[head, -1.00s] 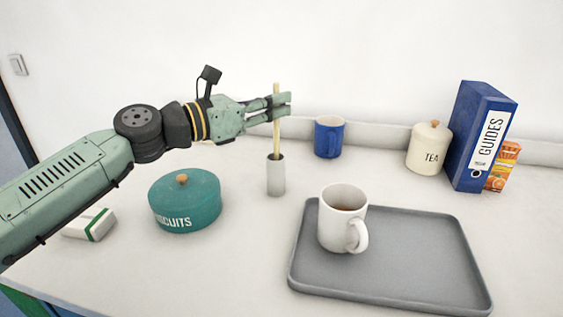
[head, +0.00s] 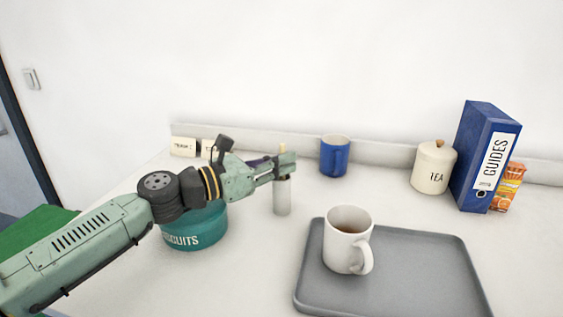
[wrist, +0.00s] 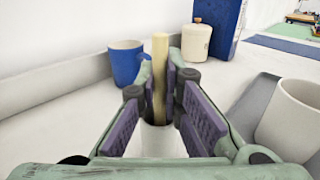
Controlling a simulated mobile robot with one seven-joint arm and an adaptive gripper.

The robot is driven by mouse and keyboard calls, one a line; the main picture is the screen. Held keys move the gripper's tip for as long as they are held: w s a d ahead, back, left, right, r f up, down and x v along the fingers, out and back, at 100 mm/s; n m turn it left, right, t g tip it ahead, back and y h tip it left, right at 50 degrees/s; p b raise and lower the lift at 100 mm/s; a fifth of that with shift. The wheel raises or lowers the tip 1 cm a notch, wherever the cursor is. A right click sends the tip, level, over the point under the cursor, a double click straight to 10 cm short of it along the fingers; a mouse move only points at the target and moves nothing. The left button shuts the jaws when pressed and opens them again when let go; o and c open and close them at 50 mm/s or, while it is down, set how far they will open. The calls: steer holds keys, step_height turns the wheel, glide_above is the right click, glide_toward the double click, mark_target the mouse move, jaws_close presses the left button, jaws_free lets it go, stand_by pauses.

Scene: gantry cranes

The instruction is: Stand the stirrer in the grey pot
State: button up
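The stirrer is a pale wooden stick (head: 283,148) standing upright at my gripper's tips. It also shows in the wrist view (wrist: 160,60), where its lower part goes down into the mouth of the pot. The grey pot (head: 282,200) is a narrow light cylinder standing on the worktop, left of the tray; it shows between my fingers in the wrist view (wrist: 160,145). My gripper (head: 285,168) is level, just above the pot's rim, with its fingertips close against both sides of the stirrer. The stirrer's bottom end is hidden inside the pot.
A teal biscuit tin (head: 195,232) sits under my arm. A grey tray (head: 420,270) bears a white mug (head: 345,245) to the right. A blue mug (head: 334,158), tea canister (head: 433,170) and blue binder (head: 480,150) stand along the back.

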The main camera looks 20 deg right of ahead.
steer(key=o, duration=0.5)
steer(key=a+b, duration=0.1)
steer(key=a, duration=0.3)
steer(key=s+a+b, duration=0.1)
steer(key=a, duration=0.3)
steer(key=s+a+b, duration=0.1)
steer(key=a, duration=0.3)
steer(key=shift+s+r+b, duration=0.15)
steer(key=shift+b, duration=0.25)
steer(key=shift+d, duration=0.1)
